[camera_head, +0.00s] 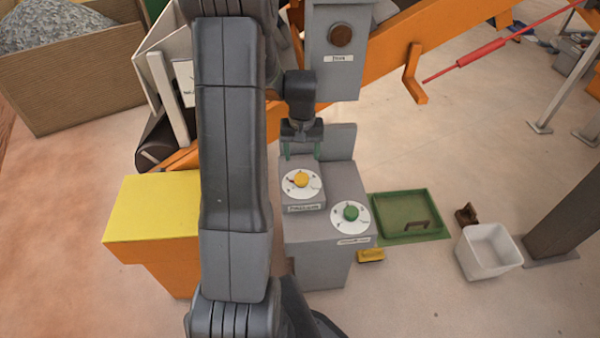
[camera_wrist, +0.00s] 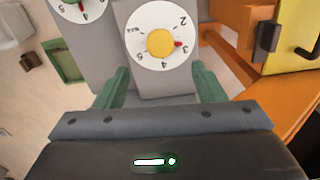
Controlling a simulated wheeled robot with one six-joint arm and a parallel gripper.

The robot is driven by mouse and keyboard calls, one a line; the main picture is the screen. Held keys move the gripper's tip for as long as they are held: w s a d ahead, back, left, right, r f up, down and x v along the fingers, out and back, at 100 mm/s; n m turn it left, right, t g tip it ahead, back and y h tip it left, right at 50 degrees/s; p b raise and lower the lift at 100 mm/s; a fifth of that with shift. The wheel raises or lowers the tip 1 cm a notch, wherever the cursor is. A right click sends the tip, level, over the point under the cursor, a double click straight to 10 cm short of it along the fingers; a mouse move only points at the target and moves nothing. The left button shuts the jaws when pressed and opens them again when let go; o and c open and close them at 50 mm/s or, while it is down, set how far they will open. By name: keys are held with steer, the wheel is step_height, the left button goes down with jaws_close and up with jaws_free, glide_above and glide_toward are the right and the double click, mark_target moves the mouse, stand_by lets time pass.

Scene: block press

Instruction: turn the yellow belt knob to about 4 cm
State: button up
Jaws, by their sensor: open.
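The yellow belt knob (camera_head: 301,179) sits on a white dial on top of the grey control box. In the wrist view the yellow knob (camera_wrist: 161,42) has a red pointer lying between 2 and 3, closer to 3. My gripper (camera_head: 302,152) is above and behind the dial in the head view, with green fingers. In the wrist view my gripper (camera_wrist: 162,82) is open, its fingers spread wide with nothing between them. The knob lies beyond the fingertips, centred between them and apart from them. The fingers do not hide the knob.
A green knob (camera_head: 351,213) on a second dial stands close by at the lower right. A yellow-topped box (camera_head: 150,207) is left of my arm. A green tray (camera_head: 405,232) and a white bin (camera_head: 488,252) are on the floor at right. A grey post box (camera_head: 338,75) stands behind.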

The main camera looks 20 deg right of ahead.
mark_target(301, 176)
step_height(301, 176, down, 10)
steer(key=shift+r+b, duration=0.25)
steer(key=shift+b, duration=0.2)
steer(key=c, duration=1)
steer(key=shift+m, duration=0.3)
steer(key=m+b, duration=0.1)
steer(key=m, duration=1.2)
steer(key=shift+b, duration=0.35)
steer(key=shift+m, duration=0.3)
steer(key=shift+w, duration=0.1)
